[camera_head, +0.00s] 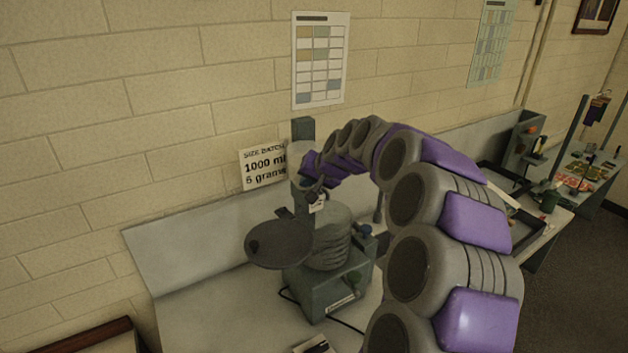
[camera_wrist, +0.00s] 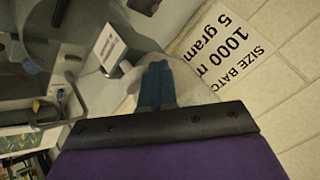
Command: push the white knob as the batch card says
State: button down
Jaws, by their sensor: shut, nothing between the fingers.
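The batch card (camera_head: 263,166) is on the wall behind the bench. It reads "SIZE BATCH", "1000 m…" and "5 gram…", its right end hidden; it also shows rotated in the wrist view (camera_wrist: 240,50). A grey-green machine (camera_head: 313,292) stands on the bench, with a dark round plate (camera_head: 280,244) and a ribbed grey body (camera_head: 333,240). My gripper (camera_head: 310,192) is at its upper part; its teal fingers (camera_wrist: 156,84) are together and empty, in front of a pale rounded surface. A small white tag (camera_wrist: 108,47) shows beside them.
The grey bench (camera_head: 215,310) is clear left of the machine. A dark cable lies in front of it. A calendar-like chart (camera_head: 320,60) hangs above. Another bench with small items (camera_head: 575,175) stands at far right.

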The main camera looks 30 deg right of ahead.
jog(key=shift+w+d+r, duration=0.1)
jog(key=shift+d+r, duration=0.3)
jog(key=shift+r, duration=0.3)
jog(key=shift+d+r+p, duration=0.25)
jog(key=shift+d+r, duration=0.2)
jog(key=shift+d, duration=0.35)
jog(key=shift+d+r+p, duration=0.25)
jog(key=shift+d+r, duration=0.2)
jog(key=shift+d, duration=0.3)
jog(key=shift+a+r, duration=0.15)
jog(key=shift+a, duration=0.4)
jog(key=shift+d+r+p, duration=0.2)
jog(key=shift+r+p, duration=0.3)
jog(key=shift+r, duration=0.5)
jog(key=shift+d+r+p, duration=0.15)
jog(key=shift+r+p, duration=0.35)
jog(key=shift+r, duration=0.5)
jog(key=shift+a+r+p, duration=0.25)
jog(key=shift+r+p, duration=0.05)
jog(key=shift+r, duration=0.6)
